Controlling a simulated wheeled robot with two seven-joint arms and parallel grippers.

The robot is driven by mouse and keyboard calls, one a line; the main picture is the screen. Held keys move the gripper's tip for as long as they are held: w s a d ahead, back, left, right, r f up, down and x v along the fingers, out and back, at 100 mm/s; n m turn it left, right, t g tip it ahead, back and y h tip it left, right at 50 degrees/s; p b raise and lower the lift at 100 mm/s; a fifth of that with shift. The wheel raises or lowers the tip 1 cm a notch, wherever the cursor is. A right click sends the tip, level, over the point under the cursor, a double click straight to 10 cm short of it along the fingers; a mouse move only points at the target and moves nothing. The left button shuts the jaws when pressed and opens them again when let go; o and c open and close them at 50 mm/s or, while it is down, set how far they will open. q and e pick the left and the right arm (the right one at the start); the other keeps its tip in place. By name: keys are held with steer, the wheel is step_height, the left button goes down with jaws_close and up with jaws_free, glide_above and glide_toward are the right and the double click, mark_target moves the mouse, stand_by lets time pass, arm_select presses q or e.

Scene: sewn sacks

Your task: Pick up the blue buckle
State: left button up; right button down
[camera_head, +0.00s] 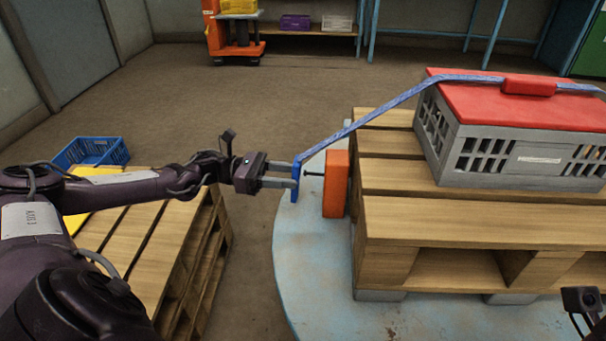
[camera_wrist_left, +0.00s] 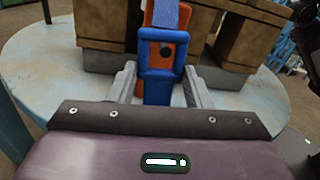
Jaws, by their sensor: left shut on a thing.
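The blue buckle (camera_head: 296,180) hangs at the end of a blue strap (camera_head: 385,107). My left gripper (camera_head: 293,176) is shut on the buckle, which is held in the air just left of an orange block (camera_head: 336,184) with a dark pin sticking out towards it. In the left wrist view the buckle (camera_wrist_left: 157,80) sits between the two grey fingers of my left gripper (camera_wrist_left: 158,90), in front of the orange block. The strap runs up to the right over the red lid (camera_head: 490,102) of a grey crate (camera_head: 520,158). My right gripper does not show.
The crate stands on a wooden pallet (camera_head: 470,222) on a round pale-blue platform (camera_head: 310,285). An orange cart (camera_head: 233,48) stands far back. The floor between is clear.

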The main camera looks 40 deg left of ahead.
arm_select(q)
steer(key=p+v, duration=0.3)
steer(key=v, duration=1)
steer(key=shift+a, duration=0.2)
